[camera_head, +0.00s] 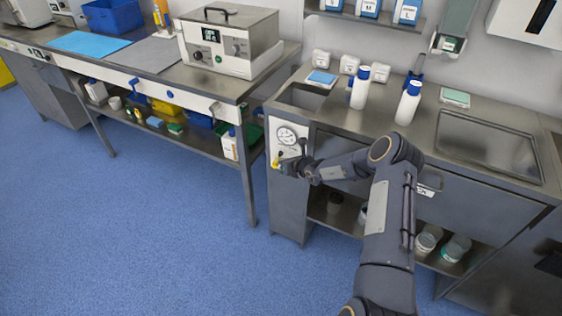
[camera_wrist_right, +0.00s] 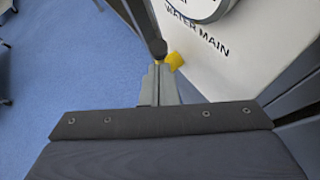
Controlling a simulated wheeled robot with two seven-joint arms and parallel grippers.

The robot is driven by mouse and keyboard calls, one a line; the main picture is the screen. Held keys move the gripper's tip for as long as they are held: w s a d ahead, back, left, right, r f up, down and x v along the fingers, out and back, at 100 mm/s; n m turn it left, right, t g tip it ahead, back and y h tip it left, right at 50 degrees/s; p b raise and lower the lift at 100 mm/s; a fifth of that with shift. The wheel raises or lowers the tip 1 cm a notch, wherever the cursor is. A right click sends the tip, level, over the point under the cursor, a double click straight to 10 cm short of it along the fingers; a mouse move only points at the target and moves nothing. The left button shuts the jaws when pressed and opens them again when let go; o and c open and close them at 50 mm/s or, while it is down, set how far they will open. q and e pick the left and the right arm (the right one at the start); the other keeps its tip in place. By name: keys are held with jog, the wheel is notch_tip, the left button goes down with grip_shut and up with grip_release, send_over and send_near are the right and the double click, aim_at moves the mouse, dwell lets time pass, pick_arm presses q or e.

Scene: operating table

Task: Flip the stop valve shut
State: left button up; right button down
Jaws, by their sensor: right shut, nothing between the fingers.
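The stop valve's yellow handle (camera_head: 276,160) shows on the white panel at the left end of the sink cabinet, under a round gauge (camera_head: 287,135). In the right wrist view the yellow handle (camera_wrist_right: 174,61) is just beyond my fingertips, beside the lettering "WATER MAIN". My right gripper (camera_head: 285,166) is at the panel, close to the handle. In the wrist view my right gripper (camera_wrist_right: 158,68) is shut with nothing between its fingers. I cannot tell whether it touches the handle. The valve body is mostly hidden behind the gripper. My left gripper is not in view.
A steel bench (camera_head: 262,87) with a lower shelf stands to the left of the cabinet. White bottles with blue caps (camera_head: 361,87) stand on the sink counter above my arm. Jars (camera_head: 428,240) sit on the open shelf below. The blue floor (camera_head: 150,220) at left is clear.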

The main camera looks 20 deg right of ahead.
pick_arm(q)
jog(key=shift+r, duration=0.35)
pick_arm(e)
jog(key=shift+w+r, duration=0.1)
jog(key=shift+r, duration=0.75)
jog(key=shift+f, duration=0.1)
